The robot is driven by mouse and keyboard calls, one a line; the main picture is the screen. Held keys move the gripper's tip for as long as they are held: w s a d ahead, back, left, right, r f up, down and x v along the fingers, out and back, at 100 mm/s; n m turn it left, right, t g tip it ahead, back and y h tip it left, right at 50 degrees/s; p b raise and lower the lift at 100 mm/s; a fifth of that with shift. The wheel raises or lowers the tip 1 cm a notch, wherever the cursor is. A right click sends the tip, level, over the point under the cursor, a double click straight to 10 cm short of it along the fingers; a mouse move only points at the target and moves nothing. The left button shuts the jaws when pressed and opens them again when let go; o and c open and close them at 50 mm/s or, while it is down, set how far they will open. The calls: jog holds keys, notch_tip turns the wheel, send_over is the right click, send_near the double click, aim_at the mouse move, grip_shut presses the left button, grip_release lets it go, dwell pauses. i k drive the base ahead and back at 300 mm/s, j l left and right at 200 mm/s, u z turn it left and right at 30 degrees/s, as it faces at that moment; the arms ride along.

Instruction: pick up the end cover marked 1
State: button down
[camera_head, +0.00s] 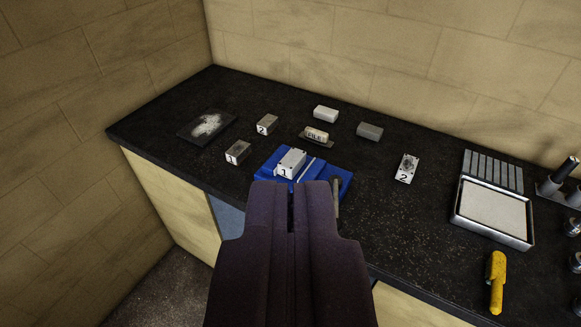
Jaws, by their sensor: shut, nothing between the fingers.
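A pale metal piece marked 1 (291,163), with small dark holes, sits on the blue vise (268,173) near the front edge of the bench. It looks like the end cover. A similar pale piece marked 2 (406,168) lies to the right on the black benchtop. A small block marked 1 (238,152) and a block marked 2 (267,124) stand left of the vise. My gripper (290,191) is shut and empty. In the picture it lies just below the pale piece marked 1 and hides the front of the vise.
A dark pad with white powder (207,125) lies at the left. A block labelled FILE (316,135) and two plain blocks, white (326,114) and grey (369,131), lie behind the vise. A metal-rimmed tray (493,240) and yellow-handled tool (497,280) are right. Walls rise behind and left.

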aim_at(294, 160)
jog(key=i+j, duration=0.2)
jog(key=i, duration=0.7)
jog(key=i+j+u, duration=0.15)
jog(key=i, duration=0.8)
